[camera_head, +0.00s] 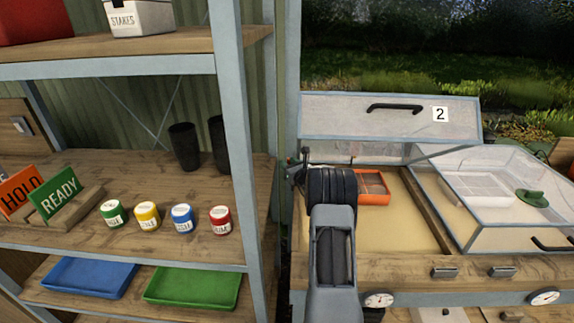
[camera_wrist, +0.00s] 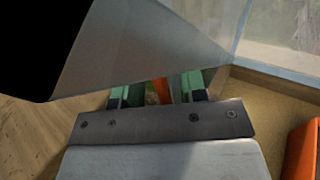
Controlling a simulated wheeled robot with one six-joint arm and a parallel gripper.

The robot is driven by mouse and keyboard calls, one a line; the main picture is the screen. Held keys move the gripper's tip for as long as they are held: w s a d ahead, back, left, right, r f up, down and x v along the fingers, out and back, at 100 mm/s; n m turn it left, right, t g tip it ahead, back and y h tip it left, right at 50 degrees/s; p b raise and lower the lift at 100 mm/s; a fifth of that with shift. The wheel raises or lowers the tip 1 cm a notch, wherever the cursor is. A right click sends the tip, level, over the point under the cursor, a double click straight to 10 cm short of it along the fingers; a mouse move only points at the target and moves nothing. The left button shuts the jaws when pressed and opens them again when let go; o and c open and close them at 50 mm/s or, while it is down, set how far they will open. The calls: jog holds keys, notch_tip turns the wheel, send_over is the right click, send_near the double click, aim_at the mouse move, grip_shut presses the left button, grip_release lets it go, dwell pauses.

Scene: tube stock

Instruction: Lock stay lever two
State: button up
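The lid marked 2 (camera_head: 390,118) stands raised over the left bay of the cold frame, with a black handle on its upper edge. My gripper is hidden behind my arm in the head view, at the frame's left side. In the wrist view my gripper (camera_wrist: 160,92) has green-padded fingers standing apart. A small orange piece (camera_wrist: 160,86) shows between or just beyond them; it may be the stay lever, but I cannot tell whether they touch it. A small dark fitting (camera_head: 305,154) shows by the left end of the lid.
An orange tray (camera_head: 373,188) lies in the sandy left bay, close right of my arm. The right bay's lid (camera_head: 490,190) is down. A shelf post (camera_head: 235,130) stands left of the frame. A pale panel (camera_wrist: 140,50) covers much of the upper wrist view.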

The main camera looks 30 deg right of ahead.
jog(key=shift+c, duration=0.3)
grip_shut()
dwell(0.4)
